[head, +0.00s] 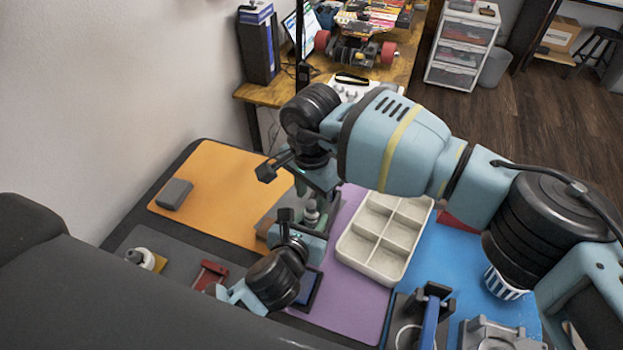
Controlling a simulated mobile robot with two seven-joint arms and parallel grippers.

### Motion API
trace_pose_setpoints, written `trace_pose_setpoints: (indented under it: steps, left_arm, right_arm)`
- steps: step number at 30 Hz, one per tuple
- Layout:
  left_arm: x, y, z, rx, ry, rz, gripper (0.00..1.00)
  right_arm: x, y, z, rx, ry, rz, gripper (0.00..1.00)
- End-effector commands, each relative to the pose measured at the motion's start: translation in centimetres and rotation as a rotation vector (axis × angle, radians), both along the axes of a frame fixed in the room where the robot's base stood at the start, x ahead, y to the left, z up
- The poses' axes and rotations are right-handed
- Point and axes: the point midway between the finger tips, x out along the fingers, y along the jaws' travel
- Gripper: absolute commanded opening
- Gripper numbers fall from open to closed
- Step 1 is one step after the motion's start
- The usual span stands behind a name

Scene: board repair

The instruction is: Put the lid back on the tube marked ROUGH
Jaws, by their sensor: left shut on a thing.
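My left gripper (290,228) is low over the middle of the bench, shut on what looks like a small grey tube (311,212). The tube shows just beyond its fingers, and its lower part is hidden. No ROUGH marking can be read, so I cannot tell which tube it is. My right gripper (292,180) hangs just above and behind the left one, over the edge of the orange mat. One dark fingertip shows on its left, and the rest is hidden by its own body. I cannot make out a separate lid.
A beige compartment tray (378,272) stands right of the grippers on the purple mat (345,318). A grey box (174,194) lies on the orange mat (222,175). A red part (210,273) and a white roll (142,257) are at the left front. A striped cup (500,283) stands right.

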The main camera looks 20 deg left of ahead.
Motion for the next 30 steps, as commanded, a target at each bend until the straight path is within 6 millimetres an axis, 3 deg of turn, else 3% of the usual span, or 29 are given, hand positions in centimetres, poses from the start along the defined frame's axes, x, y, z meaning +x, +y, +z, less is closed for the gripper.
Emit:
trace_pose_setpoints:
  steps: [6, 16, 25, 30]
  left_arm:
    - [0.0, 0.0, -0.1, 0.0, 0.002, 0.0, 0.0]
    - [0.0, 0.0, -0.1, 0.0, 0.002, 0.0, 0.0]
    - [0.0, 0.0, -0.1, 0.0, 0.002, 0.0, 0.0]
    - [0.0, 0.0, -0.1, 0.0, 0.002, 0.001, 0.0]
  right_arm:
    - [0.0, 0.0, -1.7, 0.0, 0.001, 0.0, 0.39]
    - [0.0, 0.0, -2.0, 0.0, 0.0, 0.001, 0.39]
    - [0.0, 0.0, -2.0, 0.0, 0.0, 0.0, 0.01]
    - [0.0, 0.0, -2.0, 0.0, 0.0, -0.017, 0.0]
